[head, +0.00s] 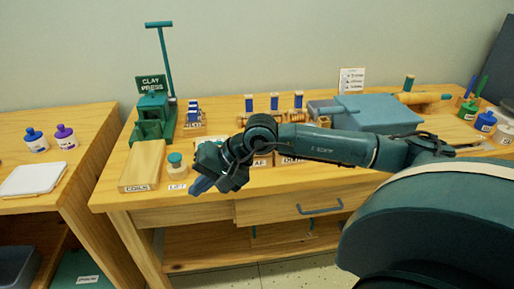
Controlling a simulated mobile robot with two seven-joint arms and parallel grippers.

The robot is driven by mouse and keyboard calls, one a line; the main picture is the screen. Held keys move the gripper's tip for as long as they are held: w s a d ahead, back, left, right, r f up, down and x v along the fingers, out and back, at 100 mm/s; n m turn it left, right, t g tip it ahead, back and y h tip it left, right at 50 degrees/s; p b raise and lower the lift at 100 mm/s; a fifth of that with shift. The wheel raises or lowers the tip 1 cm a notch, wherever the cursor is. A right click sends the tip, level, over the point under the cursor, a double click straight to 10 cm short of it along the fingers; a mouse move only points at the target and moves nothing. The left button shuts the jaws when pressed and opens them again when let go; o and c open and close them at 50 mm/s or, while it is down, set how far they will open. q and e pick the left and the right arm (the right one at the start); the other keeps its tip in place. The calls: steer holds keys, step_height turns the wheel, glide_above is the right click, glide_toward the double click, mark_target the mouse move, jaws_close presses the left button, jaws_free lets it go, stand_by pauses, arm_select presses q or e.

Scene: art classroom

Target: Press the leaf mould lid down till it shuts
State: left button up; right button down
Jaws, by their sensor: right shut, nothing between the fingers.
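My right arm reaches in from the right, across the workbench (110,193). My right gripper (197,188) is shut and empty. It points left and down near the bench's front edge, just right of a small jar with a teal lid (175,158). A small block with a label ending in "AF" (261,163) sits behind and below my forearm, and may be the leaf mould. My arm covers most of it, so I cannot tell how its lid stands. Another labelled block (292,160) is beside it, also partly covered. My left gripper is not in view.
A green clay press (153,118) with a tall lever stands at the back left. A wooden block labelled COILS (143,165) lies in front of it. A blue-grey box (375,115) is behind my forearm. A drawer (290,207) with a handle is below the bench top.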

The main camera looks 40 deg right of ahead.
steer(key=s+a+r+m+t+y, duration=0.1)
steer(key=a+r+m+t+y, duration=0.1)
steer(key=a+r+y, duration=0.5)
step_height(320, 180, up, 5)
steer(key=w+m+t, duration=0.1)
steer(key=m+t, duration=0.8)
steer(key=m, duration=0.1)
steer(key=d+f+m+t+h+b, duration=0.1)
steer(key=d+f+m+t+h, duration=0.25)
steer(key=d+m+h, duration=1)
steer(key=s+d+f+m+g+h, duration=0.5)
steer(key=d+f+m+g+h, duration=0.25)
steer(key=f+m, duration=0.3)
steer(key=shift+n+h, duration=0.3)
steer(key=shift+h, duration=0.1)
steer(key=b+x, duration=0.1)
steer(key=x, duration=0.8)
steer(key=shift+w+d+f+b, duration=0.1)
steer(key=shift+b, duration=0.25)
steer(key=shift+w+d+r, duration=0.5)
steer(key=shift+w+r, duration=0.35)
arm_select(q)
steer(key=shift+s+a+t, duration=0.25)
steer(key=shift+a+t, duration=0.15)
arm_select(e)
steer(key=shift+w+d+r, duration=0.25)
steer(key=shift+w+d, duration=0.05)
steer(key=shift+w, duration=0.15)
